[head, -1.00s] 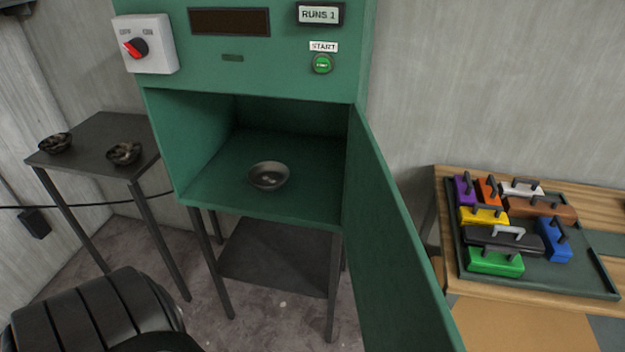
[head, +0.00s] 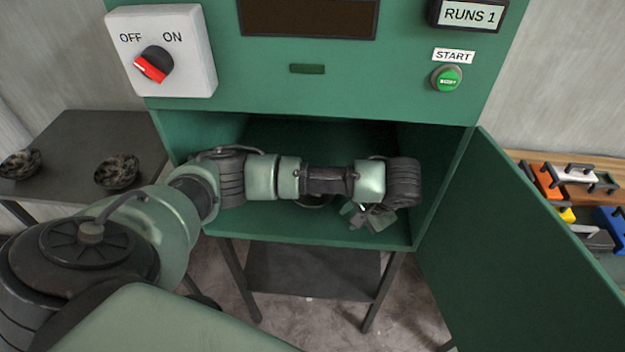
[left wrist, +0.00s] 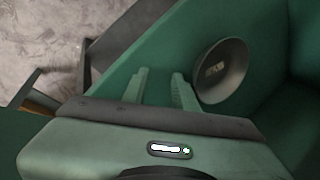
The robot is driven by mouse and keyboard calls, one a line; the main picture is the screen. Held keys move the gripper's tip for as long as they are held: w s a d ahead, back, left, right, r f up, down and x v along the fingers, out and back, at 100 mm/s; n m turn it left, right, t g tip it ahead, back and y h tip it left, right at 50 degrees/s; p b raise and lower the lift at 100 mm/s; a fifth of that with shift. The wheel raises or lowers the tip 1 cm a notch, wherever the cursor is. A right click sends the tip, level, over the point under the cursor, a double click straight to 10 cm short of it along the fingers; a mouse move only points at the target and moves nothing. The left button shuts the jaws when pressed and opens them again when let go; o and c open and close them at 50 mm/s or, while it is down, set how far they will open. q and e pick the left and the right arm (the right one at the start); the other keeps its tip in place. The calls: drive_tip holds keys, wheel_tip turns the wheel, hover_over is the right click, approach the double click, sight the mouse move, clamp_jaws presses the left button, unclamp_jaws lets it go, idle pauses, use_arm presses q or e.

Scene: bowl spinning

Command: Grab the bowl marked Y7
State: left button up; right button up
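A dark round bowl (left wrist: 222,70) stands on the floor of the green cabinet; a small mark shows inside it, too small to read. In the head view only a bit of the bowl (head: 313,201) shows, behind my left arm. My left gripper (head: 372,217) is inside the cabinet, to the right of the bowl. In the left wrist view my left gripper (left wrist: 160,74) has its two fingers apart with nothing between them, and the bowl lies beside the right finger. My right gripper is not in view.
The cabinet door (head: 530,260) stands open at the right. Two dark bowls, a nearer one (head: 118,171) and one at the left edge (head: 20,164), stand on a side table (head: 85,135). A switch box (head: 160,52), START button (head: 447,78) and RUNS 1 display (head: 469,15) sit above the opening.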

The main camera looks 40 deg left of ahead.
use_arm(q)
drive_tip(key=w+a+r+n+y, duration=0.2)
drive_tip(key=w+a+r, duration=0.1)
drive_tip(key=a, duration=0.2)
drive_tip(key=x, duration=0.2)
drive_tip(key=p+x, duration=0.1)
drive_tip(key=x, duration=0.2)
drive_tip(key=p+x, duration=0.1)
drive_tip(key=x, duration=0.1)
drive_tip(key=shift+s+d+f, duration=0.2)
drive_tip(key=shift+s+f, duration=0.05)
drive_tip(key=shift+f, duration=0.15)
drive_tip(key=shift+a+f, duration=0.1)
drive_tip(key=shift+f, duration=0.15)
clamp_jaws()
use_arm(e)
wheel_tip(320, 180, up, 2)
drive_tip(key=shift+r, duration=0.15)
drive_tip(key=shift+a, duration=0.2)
